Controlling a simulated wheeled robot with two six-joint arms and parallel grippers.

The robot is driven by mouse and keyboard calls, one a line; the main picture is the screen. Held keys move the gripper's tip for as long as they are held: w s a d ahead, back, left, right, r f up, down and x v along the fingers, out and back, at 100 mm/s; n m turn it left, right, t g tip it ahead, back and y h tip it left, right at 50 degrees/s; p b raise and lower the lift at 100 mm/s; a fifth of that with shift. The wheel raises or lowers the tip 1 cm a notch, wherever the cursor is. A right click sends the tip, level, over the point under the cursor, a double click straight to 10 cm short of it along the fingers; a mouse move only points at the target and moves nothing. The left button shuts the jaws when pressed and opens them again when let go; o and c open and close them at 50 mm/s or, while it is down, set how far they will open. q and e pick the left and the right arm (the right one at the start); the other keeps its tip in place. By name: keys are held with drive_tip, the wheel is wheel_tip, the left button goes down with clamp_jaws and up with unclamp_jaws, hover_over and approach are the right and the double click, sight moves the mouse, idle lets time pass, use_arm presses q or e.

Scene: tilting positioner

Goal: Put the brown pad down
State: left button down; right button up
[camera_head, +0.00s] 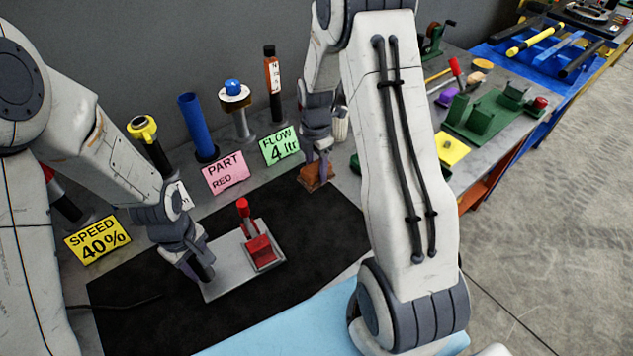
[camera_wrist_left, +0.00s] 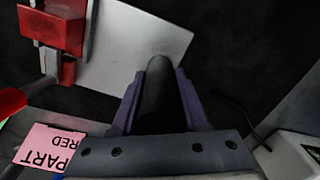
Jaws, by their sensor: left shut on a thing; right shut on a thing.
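My right gripper (camera_head: 318,162) is shut on the brown pad (camera_head: 314,179), at the back edge of the black mat. I cannot tell whether the pad touches the surface below. My left gripper (camera_head: 190,262) is shut on a black cylindrical handle (camera_wrist_left: 160,92) at the left end of the grey tilting plate (camera_head: 223,284). The plate carries a red block (camera_head: 259,249) and a red-topped lever (camera_head: 243,208). The plate also shows in the left wrist view (camera_wrist_left: 130,45).
The black mat (camera_head: 310,235) has free room right of the plate. Behind it stand a yellow sign (camera_head: 97,239), a pink sign (camera_head: 224,174), a green sign (camera_head: 279,146) and several upright tools. A green fixture (camera_head: 480,120) and yellow pad (camera_head: 451,149) lie on the right.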

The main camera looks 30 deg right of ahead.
sight(316, 180)
drive_tip(key=shift+f, duration=2.45)
drive_tip(key=shift+f, duration=0.1)
drive_tip(key=o, duration=1.3)
